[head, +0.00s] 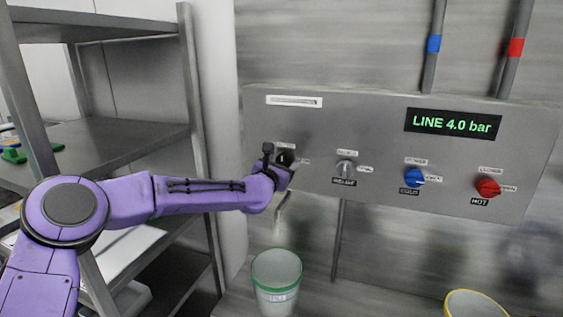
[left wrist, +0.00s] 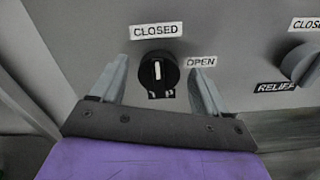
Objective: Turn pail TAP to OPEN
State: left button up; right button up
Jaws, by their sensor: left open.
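The tap knob is black and round with a white pointer line; it shows in the left wrist view (left wrist: 157,72) and, partly hidden, in the head view (head: 284,158). Its pointer stands upright toward the CLOSED label (left wrist: 156,30). The OPEN label (left wrist: 202,62) is at its right. A label below the knob is mostly hidden, so I cannot read it. My left gripper (left wrist: 160,82) is open, its fingers on either side of the knob and seemingly apart from it; in the head view the gripper (head: 276,166) is at the panel. My right gripper is not in view.
On the grey panel (head: 370,110) are a grey RELIEF knob (head: 346,168), a blue COLD knob (head: 413,177), a red HOT knob (head: 488,187) and a LINE 4.0 bar display (head: 453,123). A green-rimmed pail (head: 277,285) stands below. A yellow-rimmed pail (head: 474,306) and shelving (head: 110,135) flank it.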

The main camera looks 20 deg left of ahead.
pick_arm(q)
jog(key=c, duration=1)
jog(key=shift+c, duration=0.2)
jog(key=shift+f+m, duration=0.1)
jog(key=shift+m, duration=0.2)
jog(key=m+b, duration=0.1)
jog(key=m, duration=0.1)
jog(key=shift+m, duration=0.4)
jog(key=m+b, duration=0.1)
jog(key=m, duration=0.3)
jog(key=shift+m, duration=0.3)
jog(key=m, duration=0.4)
jog(key=shift+d+f+m, duration=0.1)
jog(key=shift+m, duration=0.2)
jog(key=m, duration=0.5)
jog(key=shift+f, duration=0.1)
jog(key=shift+m, duration=0.3)
